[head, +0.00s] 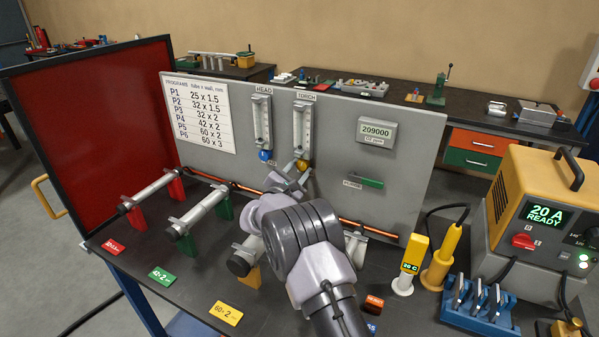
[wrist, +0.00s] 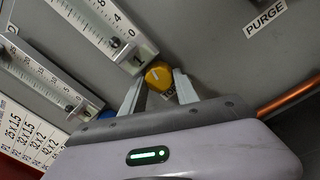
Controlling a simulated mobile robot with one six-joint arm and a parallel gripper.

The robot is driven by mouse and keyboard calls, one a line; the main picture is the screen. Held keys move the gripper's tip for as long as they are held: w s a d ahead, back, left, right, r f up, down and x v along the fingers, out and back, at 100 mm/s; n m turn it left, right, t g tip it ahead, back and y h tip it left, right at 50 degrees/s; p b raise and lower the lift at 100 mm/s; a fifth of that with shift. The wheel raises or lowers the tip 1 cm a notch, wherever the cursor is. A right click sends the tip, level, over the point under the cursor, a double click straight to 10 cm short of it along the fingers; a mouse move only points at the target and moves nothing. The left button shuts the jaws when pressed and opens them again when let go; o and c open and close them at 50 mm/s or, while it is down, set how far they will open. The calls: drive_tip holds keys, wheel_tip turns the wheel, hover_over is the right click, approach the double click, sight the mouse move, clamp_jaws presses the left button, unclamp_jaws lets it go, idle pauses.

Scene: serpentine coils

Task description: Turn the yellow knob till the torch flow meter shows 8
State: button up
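The yellow knob (head: 303,165) sits below the torch flow meter (head: 302,128) on the grey panel. In the wrist view the yellow knob (wrist: 158,75) has a pale mark on its face. My gripper (wrist: 160,80) has one finger on each side of the knob, spread about its width apart. A thin gap seems to show at the right finger; I cannot tell whether the left finger touches. In the head view my gripper (head: 298,172) is up at the knob.
The head flow meter (head: 262,120) with its blue knob (head: 265,155) stands just left. A green purge lever (head: 364,181) is to the right. A copper tube (head: 245,187) runs low along the panel. Clamped tubes (head: 200,213) stand on the bench in front.

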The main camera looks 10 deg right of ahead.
drive_tip(key=o, duration=0.4)
drive_tip(key=p+v, duration=0.2)
drive_tip(key=v, duration=1.5)
drive_tip(key=shift+s, duration=0.2)
drive_tip(key=shift+a, duration=0.1)
